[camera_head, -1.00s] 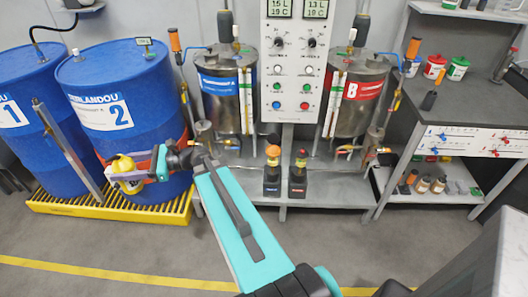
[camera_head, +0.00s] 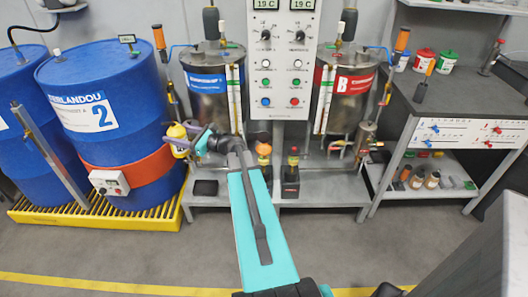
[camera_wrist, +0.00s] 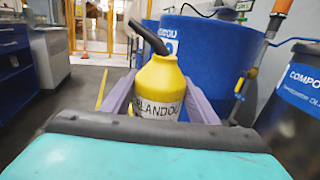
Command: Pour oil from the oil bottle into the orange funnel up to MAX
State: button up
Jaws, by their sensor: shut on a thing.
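The oil bottle (camera_head: 177,136) is yellow with a dark spout, and my gripper (camera_head: 192,143) is shut on it in front of the right edge of drum 2. In the wrist view the bottle (camera_wrist: 158,82) stands between the two purple fingers of my gripper (camera_wrist: 158,108), its curved spout pointing up and left. Its label is partly hidden. The orange funnel (camera_head: 264,149) is to the right of the bottle, just beyond my arm. They are apart. No MAX mark can be made out.
Tank A (camera_head: 206,95) stands behind the bottle and tank B (camera_head: 345,100) to the right, with the control panel (camera_head: 283,70) between them. A dark device (camera_head: 291,178) stands right of the funnel. Blue drums stand on a yellow pallet (camera_head: 95,212) at left.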

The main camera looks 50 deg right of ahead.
jog(key=s+d+f+m+h+b, duration=0.2)
jog(key=s+d+f+h, duration=0.1)
jog(key=d, duration=0.6)
jog(key=s+d+f+m+h+b, duration=0.1)
jog(key=s+d+f+h, duration=0.15)
jog(key=d, duration=0.55)
jog(key=s+d+f+m+h+b, duration=0.2)
jog(key=d+h, duration=0.1)
jog(key=d, duration=0.6)
jog(key=s+d+f+m+g+h+b, duration=0.1)
jog(key=s+d+f+m+h+b, duration=0.1)
jog(key=s+d, duration=0.6)
jog(key=s+d+f+m+g+h+b, duration=0.1)
jog(key=s+d+f+m+h+b, duration=0.1)
jog(key=s+d+f+h, duration=0.3)
jog(key=s+d+m, duration=0.1)
jog(key=s+d, duration=0.3)
jog(key=d, duration=0.5)
jog(key=shift+d+f+m+b, duration=0.25)
jog(key=shift+d+m+b, duration=0.05)
jog(key=shift+b, duration=0.1)
jog(key=shift+s+a+r, duration=0.1)
